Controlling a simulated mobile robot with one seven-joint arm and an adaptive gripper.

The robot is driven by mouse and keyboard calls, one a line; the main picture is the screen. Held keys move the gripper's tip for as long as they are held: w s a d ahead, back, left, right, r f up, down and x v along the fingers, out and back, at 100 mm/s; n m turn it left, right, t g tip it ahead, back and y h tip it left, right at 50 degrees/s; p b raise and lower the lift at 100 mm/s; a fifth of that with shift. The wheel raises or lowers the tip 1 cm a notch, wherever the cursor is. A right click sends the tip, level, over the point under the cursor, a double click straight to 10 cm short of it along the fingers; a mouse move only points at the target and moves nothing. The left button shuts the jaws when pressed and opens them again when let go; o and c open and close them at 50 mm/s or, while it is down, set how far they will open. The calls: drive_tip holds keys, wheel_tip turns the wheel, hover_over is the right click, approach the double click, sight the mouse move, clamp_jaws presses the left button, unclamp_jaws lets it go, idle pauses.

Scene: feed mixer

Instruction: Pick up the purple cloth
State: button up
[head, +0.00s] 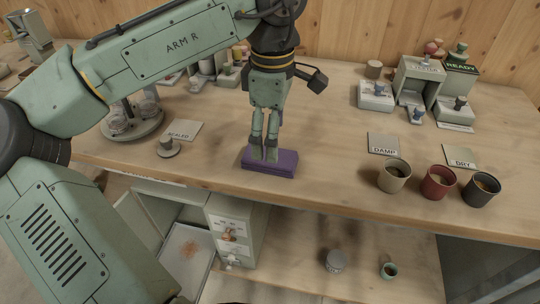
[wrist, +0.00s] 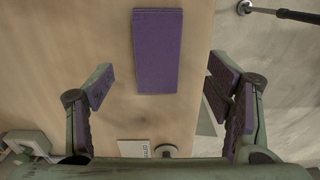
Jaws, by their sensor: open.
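The purple cloth (head: 284,166) is a folded flat rectangle lying on the wooden counter, near its front edge, in the head view. It also shows in the wrist view (wrist: 158,50), at the top middle. My gripper (head: 264,156) points down over the cloth's left part in the head view, with its fingertips close to it. In the wrist view my gripper (wrist: 158,85) is open, its two purple-padded fingers wide apart on either side. Nothing is between the fingertips, and the cloth lies ahead of them. I cannot tell the exact height of the fingertips above the cloth.
A small knobbed weight (head: 168,147) and a "SEALED" card (head: 184,131) lie left of the cloth. Beige (head: 393,176), red (head: 438,183) and dark (head: 480,190) cups stand at the right, by "DAMP" and "DRY" cards. Open shelves (head: 340,240) lie below. Counter between cloth and cups is clear.

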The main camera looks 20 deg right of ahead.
drive_tip(key=shift+w+a+f+p, duration=0.1)
drive_tip(key=shift+f+p, duration=0.25)
drive_tip(key=shift+f, duration=1.1)
drive_tip(key=shift+w+f+p, duration=0.1)
drive_tip(key=shift+f+p, duration=0.2)
drive_tip(key=shift+f, duration=1.15)
drive_tip(key=c, duration=1.2)
